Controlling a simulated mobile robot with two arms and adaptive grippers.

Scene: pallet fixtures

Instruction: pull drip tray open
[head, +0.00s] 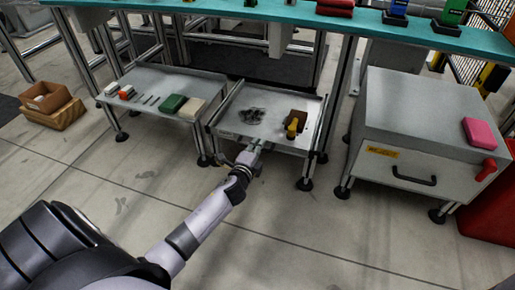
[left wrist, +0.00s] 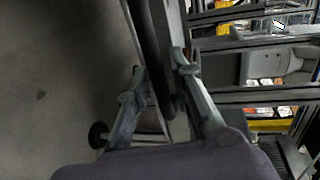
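The drip tray (head: 285,132) is a shallow grey metal tray low under the teal bench, between a grey side table and a grey cabinet. A dark spill and a small yellow-and-black item on a brown block lie in it. My left gripper (head: 253,152) is at the middle of the tray's front edge. In the left wrist view, the fingers of my left gripper (left wrist: 160,65) stand apart on either side of a dark bar (left wrist: 160,45), which looks like part of the tray front. Contact is hard to tell. My right gripper is out of view.
The side table (head: 165,82) holds a green box and small parts. The grey cabinet (head: 415,110) with a black handle and pink block stands to the right. Floor in front of the tray is clear beside my arm.

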